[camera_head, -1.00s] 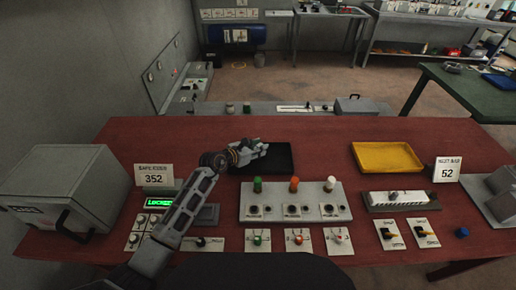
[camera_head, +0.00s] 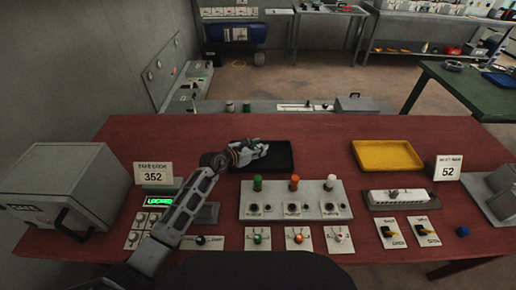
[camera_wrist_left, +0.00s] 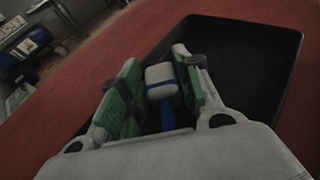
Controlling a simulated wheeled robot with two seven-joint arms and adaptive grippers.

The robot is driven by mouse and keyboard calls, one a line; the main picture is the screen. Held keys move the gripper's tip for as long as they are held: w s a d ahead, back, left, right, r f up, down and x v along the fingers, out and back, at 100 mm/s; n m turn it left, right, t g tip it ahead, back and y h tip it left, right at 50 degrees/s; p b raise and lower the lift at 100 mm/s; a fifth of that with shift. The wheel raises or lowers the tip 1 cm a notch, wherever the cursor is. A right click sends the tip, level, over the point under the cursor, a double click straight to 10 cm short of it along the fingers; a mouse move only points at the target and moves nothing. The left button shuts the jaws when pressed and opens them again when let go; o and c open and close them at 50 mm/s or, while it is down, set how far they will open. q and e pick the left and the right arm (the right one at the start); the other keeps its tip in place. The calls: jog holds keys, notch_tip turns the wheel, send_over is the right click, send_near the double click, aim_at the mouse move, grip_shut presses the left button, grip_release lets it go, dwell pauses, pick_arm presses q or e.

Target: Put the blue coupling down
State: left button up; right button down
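My left gripper (camera_head: 262,150) is over the left edge of the black tray (camera_head: 280,165) at the back middle of the red table. In the left wrist view, the green-padded fingers of the gripper (camera_wrist_left: 160,82) are closed around a blue and white piece, which I take for the blue coupling (camera_wrist_left: 168,118). Its white head shows between the pads and its blue part points back toward the palm. The black tray (camera_wrist_left: 262,55) lies below and to the right, and it looks empty where I see it. In the head view the fingers hide the coupling. My right gripper is not in view.
A panel (camera_head: 294,212) with green, orange and white knobs stands in front of the tray. A yellow tray (camera_head: 386,155) lies to the right, a grey box (camera_head: 62,195) to the left. A small blue round thing (camera_head: 462,231) lies at the right front.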

pick_arm(q)
jog(key=shift+o, duration=1.1)
jog(key=shift+r+p, duration=0.3)
jog(key=shift+r, duration=0.45)
jog(key=shift+s+a+r, duration=0.15)
jog(key=shift+s+a, duration=0.35)
jog(key=shift+a, duration=0.05)
jog(key=v, duration=0.3)
jog(key=shift+s+a, duration=0.15)
jog(key=v, duration=0.5)
jog(key=shift+s, duration=0.1)
jog(key=shift+v, duration=0.85)
jog(key=shift+r, duration=0.1)
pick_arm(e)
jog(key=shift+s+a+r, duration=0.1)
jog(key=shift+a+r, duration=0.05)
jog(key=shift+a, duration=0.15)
